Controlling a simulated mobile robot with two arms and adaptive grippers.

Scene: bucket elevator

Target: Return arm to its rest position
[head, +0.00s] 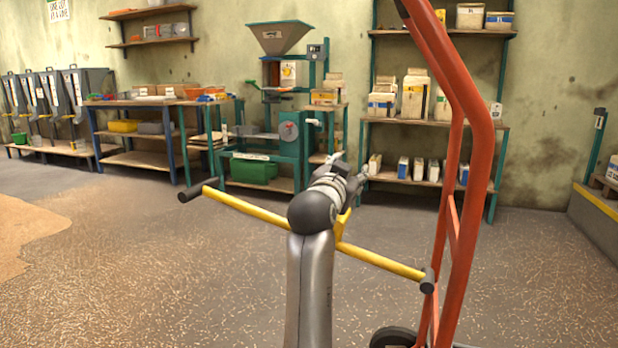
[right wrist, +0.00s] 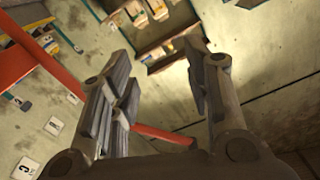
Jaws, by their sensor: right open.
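My right arm rises from the bottom middle of the head view. Its right gripper (head: 350,172) is raised in front of the machine and shelves. In the right wrist view the two fingers of the right gripper (right wrist: 158,52) stand apart with nothing between them. A yellow bar (head: 385,262) with dark end grips crosses the view behind my arm. Part of the bar is hidden by the arm; I cannot tell whether they touch. My left gripper is not in view.
A tall orange frame (head: 455,180) stands close on the right, near a dark wheel (head: 393,338). A green machine with a grey hopper (head: 278,38), a workbench (head: 140,101) and shelving (head: 435,122) line the back wall. The floor (head: 150,260) at left is mostly clear, with scattered bits.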

